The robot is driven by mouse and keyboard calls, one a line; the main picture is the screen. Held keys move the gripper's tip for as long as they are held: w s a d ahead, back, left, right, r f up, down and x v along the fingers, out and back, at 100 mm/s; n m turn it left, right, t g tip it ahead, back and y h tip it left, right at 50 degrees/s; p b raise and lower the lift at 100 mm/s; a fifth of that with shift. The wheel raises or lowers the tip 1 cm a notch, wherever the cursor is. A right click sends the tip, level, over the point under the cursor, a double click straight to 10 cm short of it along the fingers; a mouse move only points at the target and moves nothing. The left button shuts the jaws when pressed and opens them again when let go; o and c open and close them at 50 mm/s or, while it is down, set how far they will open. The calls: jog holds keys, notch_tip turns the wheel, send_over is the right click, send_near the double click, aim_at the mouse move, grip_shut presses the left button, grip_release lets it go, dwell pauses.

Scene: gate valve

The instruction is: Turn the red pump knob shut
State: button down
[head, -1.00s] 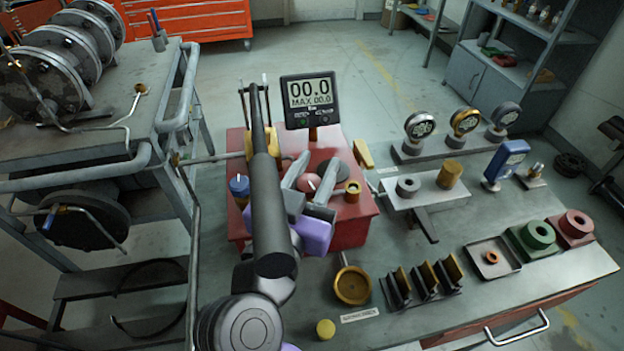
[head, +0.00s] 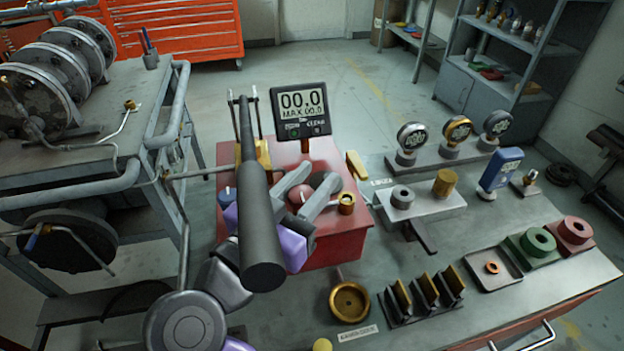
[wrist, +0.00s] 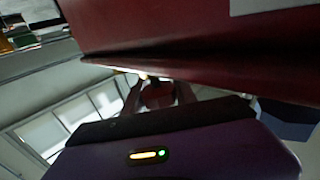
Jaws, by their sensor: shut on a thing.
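The red pump knob (head: 299,195) is a round pinkish-red knob with a pale mark, on top of the red pump box (head: 345,240). My gripper (head: 302,190) has its two grey fingers closed around the knob, one on each side. In the wrist view, a dark red round shape, seemingly the knob (wrist: 157,95), sits between the fingers. The digital gauge (head: 303,108) behind reads 00.0 and MAX 00.0.
A blue cap (head: 228,195) is partly hidden left of my arm. A grey trolley (head: 120,150) with flanged pipes stands left. Gauges, rings and brass parts fill the bench (head: 460,235) to the right.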

aim_at(294, 203)
jog(key=c, duration=1)
grip_release()
jog(key=shift+v, duration=3.9)
